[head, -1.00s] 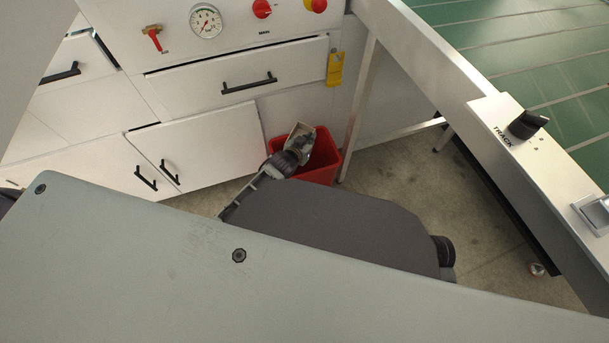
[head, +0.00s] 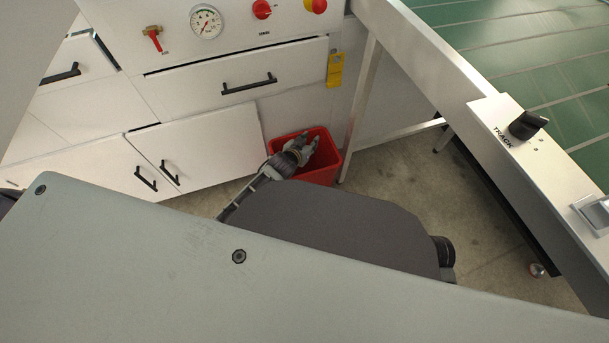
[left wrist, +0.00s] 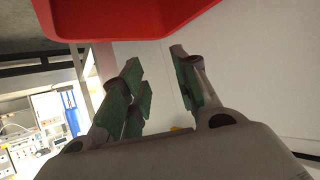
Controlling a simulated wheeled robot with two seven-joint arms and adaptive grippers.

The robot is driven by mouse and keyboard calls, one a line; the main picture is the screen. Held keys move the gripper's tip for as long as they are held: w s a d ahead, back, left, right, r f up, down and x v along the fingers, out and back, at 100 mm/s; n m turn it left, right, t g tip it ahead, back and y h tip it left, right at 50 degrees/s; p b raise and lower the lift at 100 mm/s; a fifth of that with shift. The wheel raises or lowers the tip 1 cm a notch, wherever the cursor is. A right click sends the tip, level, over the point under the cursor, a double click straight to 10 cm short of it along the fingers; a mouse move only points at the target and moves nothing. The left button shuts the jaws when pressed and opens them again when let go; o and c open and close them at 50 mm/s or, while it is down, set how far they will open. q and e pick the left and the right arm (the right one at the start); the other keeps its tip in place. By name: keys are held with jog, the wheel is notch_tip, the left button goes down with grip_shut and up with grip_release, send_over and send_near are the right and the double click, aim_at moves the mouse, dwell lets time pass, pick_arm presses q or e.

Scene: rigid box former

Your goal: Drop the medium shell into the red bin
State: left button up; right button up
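The red bin (head: 322,176) stands on the floor against the white cabinets in the head view, and part of it shows at the top of the left wrist view (left wrist: 130,14). My left gripper (head: 309,140) is over the bin's mouth with its fingers spread. In the left wrist view my left gripper (left wrist: 157,62) is open, with nothing between its green finger pads. The medium shell is not visible in any view now; the inside of the bin is partly hidden by my gripper. My right gripper is not in view.
White cabinets with a drawer (head: 240,82) and black handles stand behind and left of the bin. A metal table leg (head: 358,110) is close to the bin's right side. A conveyor with a green belt (head: 545,45) is at right. Open floor (head: 400,180) lies right of the bin.

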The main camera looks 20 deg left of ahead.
pick_arm(q)
jog(key=v, duration=1.1)
jog(key=shift+s, duration=0.2)
jog(key=shift+r, duration=0.15)
dwell(1.1)
